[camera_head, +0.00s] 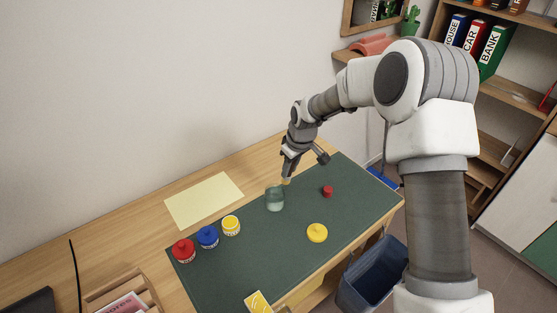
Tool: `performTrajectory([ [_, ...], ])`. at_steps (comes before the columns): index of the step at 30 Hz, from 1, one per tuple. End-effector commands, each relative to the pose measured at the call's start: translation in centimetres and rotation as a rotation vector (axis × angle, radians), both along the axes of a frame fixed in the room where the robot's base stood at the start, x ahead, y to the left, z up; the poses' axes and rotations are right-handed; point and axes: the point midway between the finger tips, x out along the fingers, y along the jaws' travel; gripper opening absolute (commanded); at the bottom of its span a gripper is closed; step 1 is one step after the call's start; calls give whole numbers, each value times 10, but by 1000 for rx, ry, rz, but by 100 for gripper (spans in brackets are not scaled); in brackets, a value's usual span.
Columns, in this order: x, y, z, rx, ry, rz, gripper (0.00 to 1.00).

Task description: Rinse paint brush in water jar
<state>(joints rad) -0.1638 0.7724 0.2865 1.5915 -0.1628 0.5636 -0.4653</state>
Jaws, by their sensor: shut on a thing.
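The water jar (274,203) is a clear glass standing upright on the dark green mat (262,245), with pale liquid in its lower part. My gripper (287,178) is just above and to the right of the jar's rim. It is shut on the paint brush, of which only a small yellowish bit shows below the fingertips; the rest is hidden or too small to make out. I cannot tell whether the brush tip is inside the jar or beside it.
Paint pots in red (183,250), blue (207,237) and yellow (231,226) stand left of the jar. A yellow lid (317,232) and a small red object (327,191) lie to the right. Yellow paper (204,200) lies behind. A bin (371,274) stands below the table's right edge.

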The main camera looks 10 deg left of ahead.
Motion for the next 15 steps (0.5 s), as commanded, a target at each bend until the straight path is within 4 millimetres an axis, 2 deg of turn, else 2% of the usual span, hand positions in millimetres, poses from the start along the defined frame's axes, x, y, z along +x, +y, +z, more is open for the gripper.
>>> performTrajectory([
  [1,3,14,2,6,-13,40,0],
  [3,6,25,4,12,-27,80,0],
  [6,7,35,4,16,-38,111,0],
  [15,8,37,-9,16,-40,119,0],
])
